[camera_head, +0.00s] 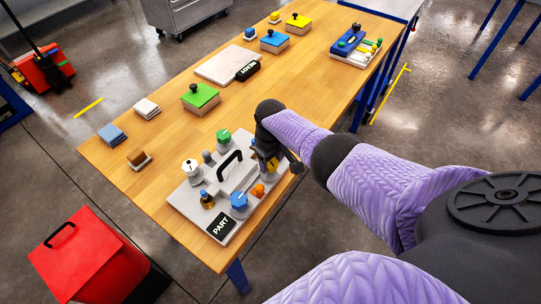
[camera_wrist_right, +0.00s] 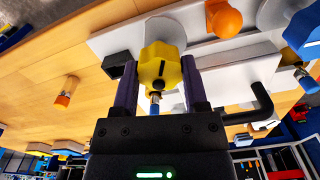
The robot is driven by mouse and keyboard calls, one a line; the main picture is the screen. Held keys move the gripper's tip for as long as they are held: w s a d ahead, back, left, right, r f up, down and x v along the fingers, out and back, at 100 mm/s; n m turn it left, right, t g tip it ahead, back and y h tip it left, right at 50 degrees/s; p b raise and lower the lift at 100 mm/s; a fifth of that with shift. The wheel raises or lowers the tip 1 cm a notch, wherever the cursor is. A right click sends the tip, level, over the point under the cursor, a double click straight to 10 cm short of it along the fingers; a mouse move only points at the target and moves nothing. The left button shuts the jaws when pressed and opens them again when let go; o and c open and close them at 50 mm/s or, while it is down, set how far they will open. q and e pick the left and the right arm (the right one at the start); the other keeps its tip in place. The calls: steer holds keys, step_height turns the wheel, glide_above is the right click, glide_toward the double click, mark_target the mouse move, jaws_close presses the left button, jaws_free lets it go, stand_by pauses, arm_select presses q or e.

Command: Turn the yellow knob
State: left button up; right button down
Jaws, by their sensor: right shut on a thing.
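The yellow knob (camera_wrist_right: 160,65) is a lobed knob on a white mount, seen close up in the wrist view. My right gripper (camera_wrist_right: 161,84) has one dark finger on each side of it and is shut on it. In the head view the knob is mostly hidden, with a bit of yellow (camera_head: 272,165) showing below my right gripper (camera_head: 265,155). The knob sits at the right side of a light grey panel (camera_head: 185,203) on the wooden table. My left gripper is not in view.
Close by on the panel are a black handle (camera_head: 230,165), a blue knob (camera_head: 239,201), an orange knob (camera_head: 258,190), a green knob (camera_head: 223,137) and a white dial (camera_head: 190,168). Colored blocks, such as a green one (camera_head: 200,96), stand farther along the table.

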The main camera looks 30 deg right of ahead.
mark_target(271, 162)
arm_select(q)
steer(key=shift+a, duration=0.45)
arm_select(e)
steer(key=shift+m, duration=0.3)
steer(key=shift+c, duration=1.8)
jaws_free()
steer(key=shift+o, duration=1.2)
arm_select(q)
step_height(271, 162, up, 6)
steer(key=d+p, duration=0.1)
steer(key=p, duration=0.5)
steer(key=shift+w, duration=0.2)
arm_select(e)
step_height(271, 162, up, 10)
